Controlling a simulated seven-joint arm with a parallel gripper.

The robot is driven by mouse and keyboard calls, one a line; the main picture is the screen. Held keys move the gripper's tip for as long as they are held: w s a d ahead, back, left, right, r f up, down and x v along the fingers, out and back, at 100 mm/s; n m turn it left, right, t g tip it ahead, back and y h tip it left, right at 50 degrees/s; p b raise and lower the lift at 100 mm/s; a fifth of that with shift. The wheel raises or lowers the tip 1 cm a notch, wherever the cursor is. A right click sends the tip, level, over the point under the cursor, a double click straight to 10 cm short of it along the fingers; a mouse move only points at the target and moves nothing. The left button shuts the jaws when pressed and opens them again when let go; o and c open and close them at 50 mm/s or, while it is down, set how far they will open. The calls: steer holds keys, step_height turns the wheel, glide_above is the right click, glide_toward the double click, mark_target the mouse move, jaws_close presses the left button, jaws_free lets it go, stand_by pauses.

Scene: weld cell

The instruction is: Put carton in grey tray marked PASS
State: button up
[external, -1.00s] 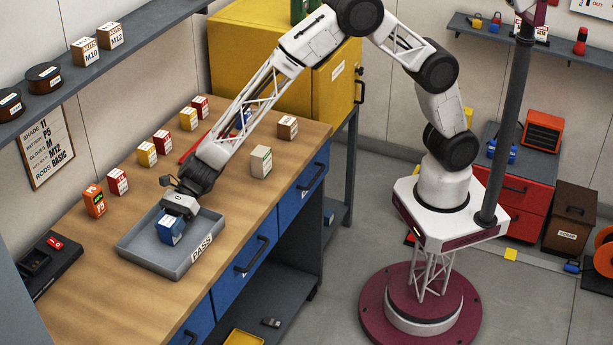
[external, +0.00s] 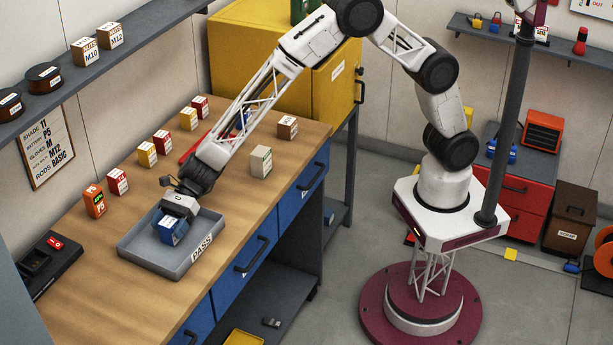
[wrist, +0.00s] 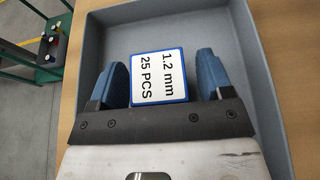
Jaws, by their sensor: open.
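A blue carton (external: 172,232) with a white label sits inside the grey tray (external: 150,262) marked PASS on the workbench. In the wrist view the carton's label (wrist: 160,77) reads "1.2 mm 25 PCS". The floor of the grey tray (wrist: 215,25) surrounds it there. My gripper (wrist: 165,82) is open, with a blue finger on each side of the carton. A gap shows between the carton and each finger. In the external view my gripper (external: 178,220) is low over the tray, and its fingertips are partly hidden.
An orange box (external: 95,202) and a red-and-white carton (external: 117,182) stand behind the tray. More small cartons stand farther along the bench, with a greenish-white carton (external: 261,162) to the right. A black device (external: 48,262) lies at the left.

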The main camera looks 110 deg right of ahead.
steer(key=v, duration=1.2)
stand_by(0.7)
steer(key=s+a+r+n+g, duration=0.15)
steer(key=s+r+n, duration=0.3)
steer(key=s, duration=0.45)
steer(key=s+a+r+n+g+h, duration=0.15)
steer(key=s+r+n, duration=0.3)
steer(key=s, duration=0.45)
steer(key=s+r+n+g, duration=0.2)
steer(key=s+r+n, duration=0.25)
steer(key=s, duration=0.45)
steer(key=s+d+n+h, duration=0.2)
steer(key=s+d+n, duration=0.1)
steer(key=s, duration=0.7)
steer(key=s+d+n+g+h, duration=0.1)
steer(key=s+d+n+h, duration=0.2)
steer(key=s+n, duration=0.3)
steer(key=s+d+n+h, duration=0.3)
steer(key=s+n, duration=0.1)
steer(key=s, duration=1.2)
steer(key=shift+g, duration=0.4)
steer(key=shift+f, duration=0.15)
